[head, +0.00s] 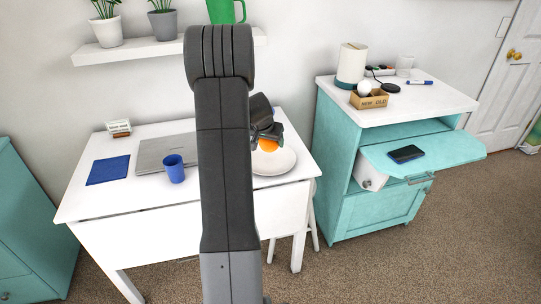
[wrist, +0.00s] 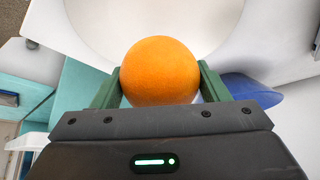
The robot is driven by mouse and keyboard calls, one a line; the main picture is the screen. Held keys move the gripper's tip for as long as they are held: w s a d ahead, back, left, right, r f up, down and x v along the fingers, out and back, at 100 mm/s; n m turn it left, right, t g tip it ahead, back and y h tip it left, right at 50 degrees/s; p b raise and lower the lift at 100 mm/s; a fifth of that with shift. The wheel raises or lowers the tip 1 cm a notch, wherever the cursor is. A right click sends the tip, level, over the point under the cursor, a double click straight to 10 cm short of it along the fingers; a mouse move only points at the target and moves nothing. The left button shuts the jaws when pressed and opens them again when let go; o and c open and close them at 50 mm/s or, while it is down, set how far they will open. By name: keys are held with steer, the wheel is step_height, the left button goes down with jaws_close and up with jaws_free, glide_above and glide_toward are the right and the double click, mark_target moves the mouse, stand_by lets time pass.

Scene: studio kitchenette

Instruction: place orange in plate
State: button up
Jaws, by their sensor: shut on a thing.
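The orange (wrist: 160,72) is held between the two green fingers of my gripper (wrist: 158,88) in the wrist view. In the head view the orange (head: 268,145) shows just below my gripper (head: 266,132), partly hidden by it. The white plate (head: 275,162) lies on the white table's right part, its left side hidden by my arm. The orange is over the plate; I cannot tell whether it touches it. In the wrist view the plate (wrist: 220,25) fills the top behind the orange.
On the white table (head: 90,210) are a blue cup (head: 174,168), a grey laptop (head: 165,152) and a blue cloth (head: 108,170). A teal cabinet (head: 330,170) with a phone (head: 406,154) on its pulled-out board stands to the right. A shelf (head: 100,54) with plants hangs above.

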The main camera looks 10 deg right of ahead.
mark_target(269, 150)
steer(key=shift+f, duration=2.25)
steer(key=shift+f+b, duration=0.15)
steer(key=shift+b, duration=0.3)
steer(key=o, duration=1.1)
steer(key=shift+r+p, duration=0.2)
steer(key=shift+p, duration=0.1)
steer(key=v, duration=1.2)
steer(key=shift+f, duration=0.15)
